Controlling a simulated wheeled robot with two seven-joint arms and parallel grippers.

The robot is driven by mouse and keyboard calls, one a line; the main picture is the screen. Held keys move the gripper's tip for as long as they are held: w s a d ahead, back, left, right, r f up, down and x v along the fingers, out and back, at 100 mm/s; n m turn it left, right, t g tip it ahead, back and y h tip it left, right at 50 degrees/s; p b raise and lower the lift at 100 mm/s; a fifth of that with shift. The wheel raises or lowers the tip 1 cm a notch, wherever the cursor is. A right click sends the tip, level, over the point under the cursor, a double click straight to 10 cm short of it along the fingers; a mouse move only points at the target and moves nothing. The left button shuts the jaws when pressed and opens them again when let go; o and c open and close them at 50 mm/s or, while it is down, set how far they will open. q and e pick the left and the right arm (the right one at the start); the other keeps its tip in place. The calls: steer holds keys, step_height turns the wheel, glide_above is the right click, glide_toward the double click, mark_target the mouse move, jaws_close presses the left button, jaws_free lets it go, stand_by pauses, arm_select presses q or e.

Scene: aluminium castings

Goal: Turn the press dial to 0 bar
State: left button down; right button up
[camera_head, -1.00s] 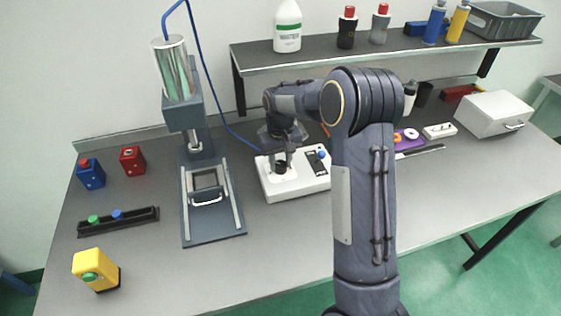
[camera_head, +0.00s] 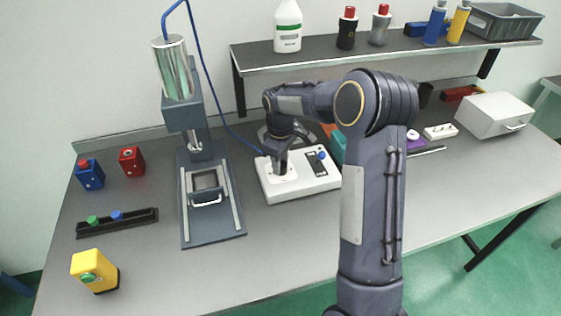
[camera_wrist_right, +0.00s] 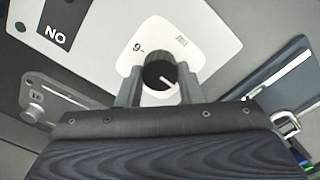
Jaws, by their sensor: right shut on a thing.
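The press dial (camera_wrist_right: 158,73) is a round black knob with a white pointer line, on a white plate of the control box. My right gripper (camera_wrist_right: 160,82) is shut on it, one finger on each side. The pointer slants to the lower right in the wrist view. My left gripper is out of view.
A dark panel with a blue knob (camera_head: 320,156) is on the same box. A blue hose hangs from the press cylinder (camera_head: 174,72) behind the box. A shelf (camera_head: 380,52) with bottles overhangs the back. The bench in front of the box is clear.

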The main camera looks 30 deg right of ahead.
stand_by(0.4)
steer(key=o, duration=1)
steer(key=shift+c, duration=0.2)
steer(key=shift+r+b, duration=0.4)
steer(key=shift+r, duration=3.55)
steer(key=s+a+r+m+t+y, duration=0.2)
steer(key=s+a+r+m, duration=0.15)
steer(key=s, duration=0.75)
steer(key=s+a+r+m+t+y, duration=0.1)
steer(key=s+a+r+m+t, duration=0.2)
steer(key=s, duration=0.7)
steer(key=s+a+f+m, duration=0.1)
steer(key=s+a+f, duration=0.3)
steer(key=s, duration=0.4)
steer(key=shift+a+f+t+y, duration=0.2)
steer(key=shift+a+t+y, duration=0.15)
steer(key=shift+a, duration=0.25)
